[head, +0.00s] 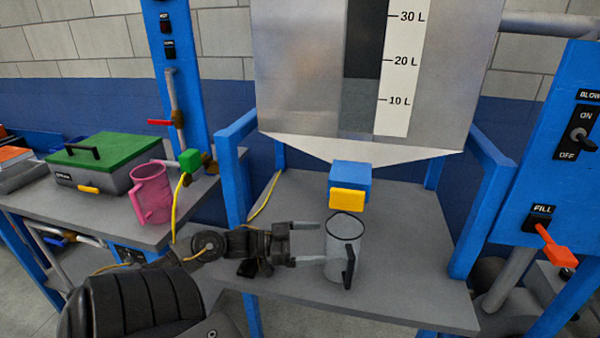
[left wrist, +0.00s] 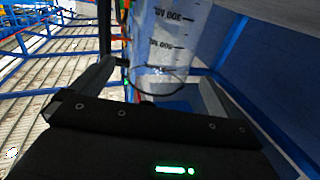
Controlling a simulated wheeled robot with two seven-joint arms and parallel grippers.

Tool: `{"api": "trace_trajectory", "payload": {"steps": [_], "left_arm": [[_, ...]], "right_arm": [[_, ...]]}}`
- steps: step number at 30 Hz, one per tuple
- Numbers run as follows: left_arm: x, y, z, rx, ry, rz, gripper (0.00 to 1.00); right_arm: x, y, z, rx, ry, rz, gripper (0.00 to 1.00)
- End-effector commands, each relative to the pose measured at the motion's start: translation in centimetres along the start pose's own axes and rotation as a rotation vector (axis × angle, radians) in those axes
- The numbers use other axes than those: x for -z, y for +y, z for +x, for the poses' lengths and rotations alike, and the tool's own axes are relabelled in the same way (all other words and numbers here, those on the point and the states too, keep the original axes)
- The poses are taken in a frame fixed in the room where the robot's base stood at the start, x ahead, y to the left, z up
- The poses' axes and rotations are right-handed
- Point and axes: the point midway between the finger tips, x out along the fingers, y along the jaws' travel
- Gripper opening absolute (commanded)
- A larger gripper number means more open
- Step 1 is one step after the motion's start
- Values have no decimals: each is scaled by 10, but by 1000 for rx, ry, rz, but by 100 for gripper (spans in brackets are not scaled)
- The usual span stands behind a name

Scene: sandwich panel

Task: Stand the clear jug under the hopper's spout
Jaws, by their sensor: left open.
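The clear jug (head: 338,262) stands upright on the grey shelf (head: 420,290) with its dark handle toward the front right. Its open rim appears just below and in front of the hopper's spout, a blue block (head: 350,174) with a yellow front (head: 347,200). The hopper (head: 300,70) is above. My left gripper (head: 321,243) is open at the jug's left side, fingertips close to its wall; contact cannot be told. In the left wrist view, the jug (left wrist: 165,35) with its printed marks lies ahead between the two open fingers (left wrist: 155,92). My right gripper is out of view.
A pink jug (head: 151,195) and a green-lidded box (head: 95,165) are on the left bench. Blue posts (head: 237,175) flank the hopper shelf. A fill lever (head: 558,250) and blower switch (head: 581,137) are on the right panel. The shelf right of the jug is clear.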

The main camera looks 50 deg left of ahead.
Motion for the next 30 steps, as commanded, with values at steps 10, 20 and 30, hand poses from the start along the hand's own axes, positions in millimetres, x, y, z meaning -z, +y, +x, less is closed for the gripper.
{"api": "trace_trajectory", "payload": {"steps": [10,20,30], "left_arm": [[0,0,-34,-1,0,1,100],[0,0,-35,-1,0,1,100],[5,0,-34,0,0,1,100]], "right_arm": [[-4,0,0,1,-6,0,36],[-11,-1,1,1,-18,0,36],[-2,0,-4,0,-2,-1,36]]}}
